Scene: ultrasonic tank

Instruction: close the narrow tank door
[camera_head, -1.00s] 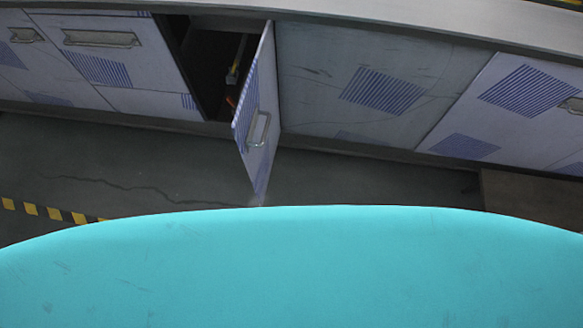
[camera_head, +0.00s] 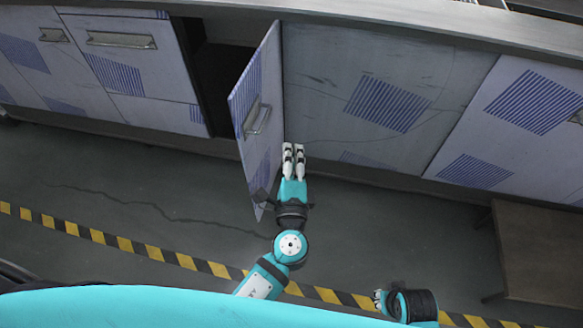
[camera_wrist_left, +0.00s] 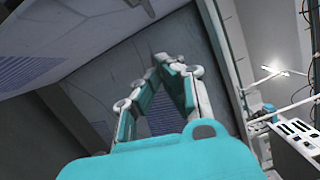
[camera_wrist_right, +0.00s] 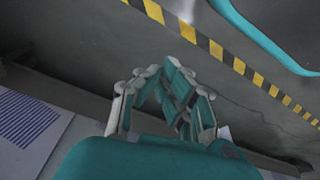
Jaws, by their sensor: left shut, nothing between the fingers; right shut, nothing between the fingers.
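The narrow tank door (camera_head: 262,140) stands ajar in the head view, its free edge swung out toward me and its right edge at the cabinet front. Its outer face with blue stripes and a metal handle (camera_head: 257,118) shows. The dark opening (camera_head: 222,75) is to its left. My left gripper (camera_head: 293,147) is shut and empty just right of the door's lower part; I cannot tell if it touches. Its fingers also show in the left wrist view (camera_wrist_left: 172,62). My right gripper (camera_head: 379,299) is partly in view low in the head view; its fingers are shut and empty in the right wrist view (camera_wrist_right: 180,75).
A grey striped panel (camera_head: 345,75) is right of the door, and drawers with handles (camera_head: 122,40) are left. A worktop (camera_head: 400,35) runs above. A brown low box or table (camera_head: 545,250) stands at right. Open floor (camera_head: 130,210) with a yellow-black tape line (camera_head: 155,253) lies in front.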

